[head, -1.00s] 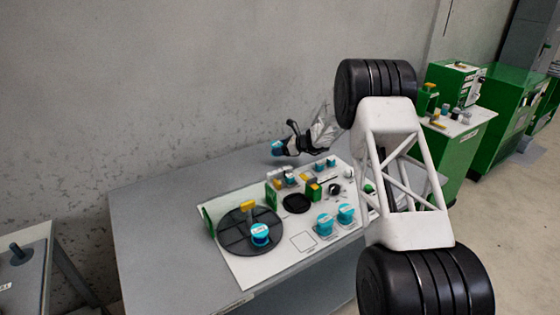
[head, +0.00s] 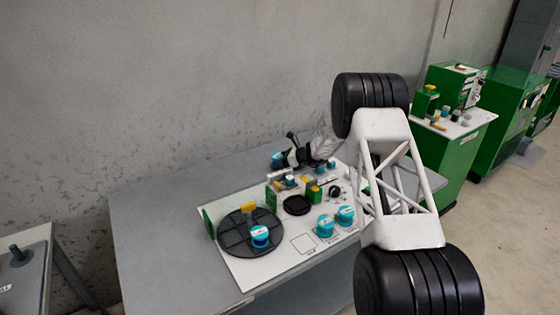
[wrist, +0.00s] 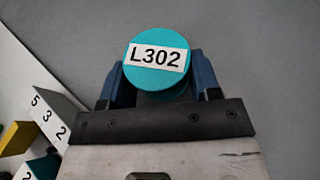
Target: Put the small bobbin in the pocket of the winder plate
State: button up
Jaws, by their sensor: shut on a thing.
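My gripper (head: 286,159) is shut on a teal bobbin (wrist: 148,54), its blue fingers on either side of it. The bobbin's top faces the wrist camera and its label reads L302. In the head view the held bobbin (head: 278,160) is above the back of the white board. A dark round plate with ribs (head: 236,240), which looks like the winder plate, lies at the board's left. Another teal-topped bobbin (head: 260,234) sits on its right part. I cannot make out an empty pocket on it.
Two larger teal bobbins (head: 325,226) stand at the board's front right. A black dish (head: 297,205), green and yellow blocks (head: 314,190) and small teal-topped pieces (head: 290,182) stand in the middle and back. A printed square (head: 303,243) is bare. The grey table (head: 160,220) is clear at left.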

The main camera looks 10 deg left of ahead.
jog(key=shift+f, duration=0.15)
jog(key=o, duration=0.6)
jog(key=shift+o, duration=0.2)
jog(key=shift+r, duration=0.2)
jog(key=shift+v, duration=6)
jog(key=shift+r, duration=0.15)
